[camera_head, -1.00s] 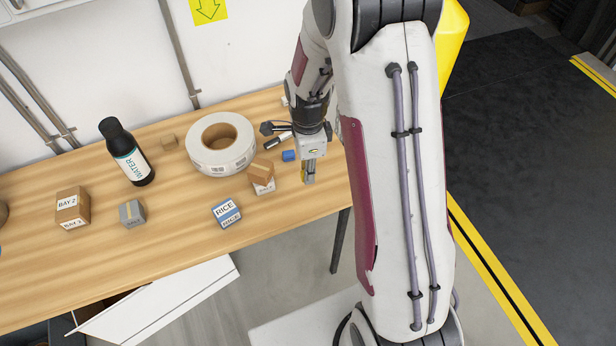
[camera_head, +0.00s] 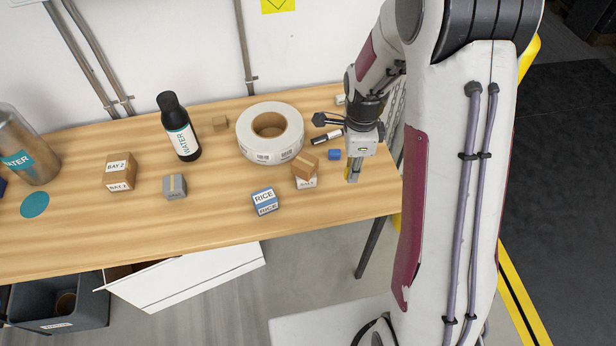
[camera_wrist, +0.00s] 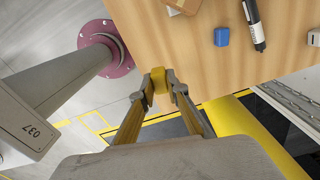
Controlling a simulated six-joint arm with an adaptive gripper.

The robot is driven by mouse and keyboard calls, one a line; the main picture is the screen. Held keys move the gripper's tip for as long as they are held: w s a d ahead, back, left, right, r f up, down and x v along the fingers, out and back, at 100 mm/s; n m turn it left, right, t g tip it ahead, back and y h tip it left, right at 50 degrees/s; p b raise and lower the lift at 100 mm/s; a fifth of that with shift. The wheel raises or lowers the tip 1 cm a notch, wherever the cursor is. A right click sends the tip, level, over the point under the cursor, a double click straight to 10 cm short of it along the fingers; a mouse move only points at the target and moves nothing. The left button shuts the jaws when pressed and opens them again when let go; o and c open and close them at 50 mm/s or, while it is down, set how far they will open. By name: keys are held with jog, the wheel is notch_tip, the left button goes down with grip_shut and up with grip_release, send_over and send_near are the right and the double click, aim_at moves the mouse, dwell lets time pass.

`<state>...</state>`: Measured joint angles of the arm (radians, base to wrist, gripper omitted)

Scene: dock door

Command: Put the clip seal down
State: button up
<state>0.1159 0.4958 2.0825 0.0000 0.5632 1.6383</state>
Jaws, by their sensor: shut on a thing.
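My gripper (camera_head: 353,170) is at the right end of the wooden table (camera_head: 225,215), pointing down. In the wrist view its two fingers (camera_wrist: 159,82) are closed on a small yellow piece (camera_wrist: 159,79), which looks like the clip seal. The piece appears against the table's edge in that view. I cannot tell whether it touches the tabletop or hangs above it. In the head view the fingers mostly hide it.
A blue block (camera_head: 334,154), a black marker (camera_head: 326,138) and stacked small boxes (camera_head: 305,168) are close by. A white tape roll (camera_head: 270,133), a rice box (camera_head: 265,202), a grey box (camera_head: 175,186) and a dark water bottle (camera_head: 181,128) stand farther left. Bare wood lies in front.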

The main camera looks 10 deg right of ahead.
jog(key=w+a+r+n, duration=0.2)
jog(key=a+n, duration=0.1)
jog(key=a, duration=0.9)
notch_tip(320, 180, up, 4)
jog(key=f, duration=0.1)
send_over(264, 197)
jog(key=shift+r+m, duration=0.25)
jog(key=shift+m, duration=0.15)
jog(key=shift+f, duration=0.1)
jog(key=shift+f, duration=3.05)
jog(key=shift+f, duration=1.85)
